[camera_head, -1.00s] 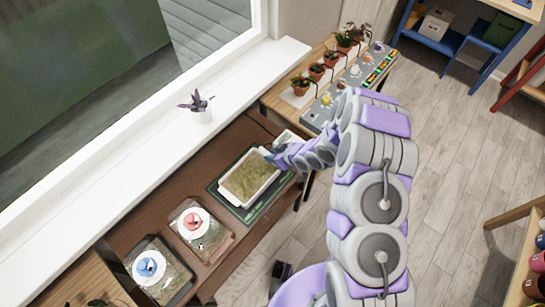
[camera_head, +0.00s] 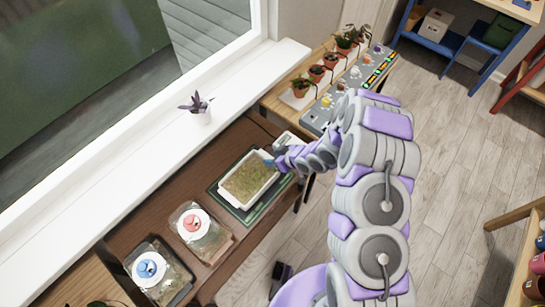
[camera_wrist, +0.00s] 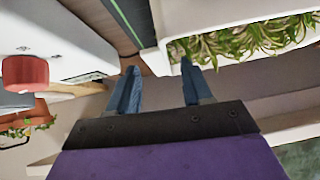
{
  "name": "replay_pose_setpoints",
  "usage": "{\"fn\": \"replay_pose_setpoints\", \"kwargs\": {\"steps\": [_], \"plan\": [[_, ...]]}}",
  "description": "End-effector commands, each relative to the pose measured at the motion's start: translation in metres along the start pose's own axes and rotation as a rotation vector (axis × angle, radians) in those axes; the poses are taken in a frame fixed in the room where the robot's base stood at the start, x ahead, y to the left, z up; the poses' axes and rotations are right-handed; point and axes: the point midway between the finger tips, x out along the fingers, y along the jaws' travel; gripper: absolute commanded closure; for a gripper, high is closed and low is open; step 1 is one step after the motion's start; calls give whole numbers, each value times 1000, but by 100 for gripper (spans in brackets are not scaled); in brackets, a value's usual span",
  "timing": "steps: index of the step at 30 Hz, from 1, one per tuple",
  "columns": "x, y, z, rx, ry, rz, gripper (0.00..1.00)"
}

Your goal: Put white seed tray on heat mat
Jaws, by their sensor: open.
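The white seed tray (camera_head: 233,203), filled with green seedlings, sits on the dark green heat mat (camera_head: 259,212) on the brown bench by the window. It lies within the mat, with mat showing around its front and sides. My gripper (camera_head: 268,159) is at the tray's far right end. In the wrist view, my gripper (camera_wrist: 163,85) is open with nothing between its two blue fingers. The tray's white wall (camera_wrist: 215,14) and its seedlings show at the top right there, close to the right finger. Whether that finger touches the tray I cannot tell.
Two clear-covered trays, one with a red-centred disc (camera_head: 193,223) and one with a blue-centred disc (camera_head: 148,268), stand nearer on the bench. A purple plant in a white pot (camera_head: 202,117) is on the sill. Several potted plants (camera_head: 317,73) stand beyond my gripper.

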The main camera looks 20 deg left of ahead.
Motion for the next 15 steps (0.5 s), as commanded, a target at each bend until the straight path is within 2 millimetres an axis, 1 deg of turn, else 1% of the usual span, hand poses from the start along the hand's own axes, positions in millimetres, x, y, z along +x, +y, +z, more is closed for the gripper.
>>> {"fn": "replay_pose_setpoints", "kwargs": {"steps": [3, 9, 12, 15], "plan": [[-23, 2, -3, 0, 4, 5, 50], [-64, 2, -2, 1, 2, 4, 50], [-82, 2, -2, -1, 1, 6, 50], [-96, 1, -1, 1, -2, 3, 50]]}}
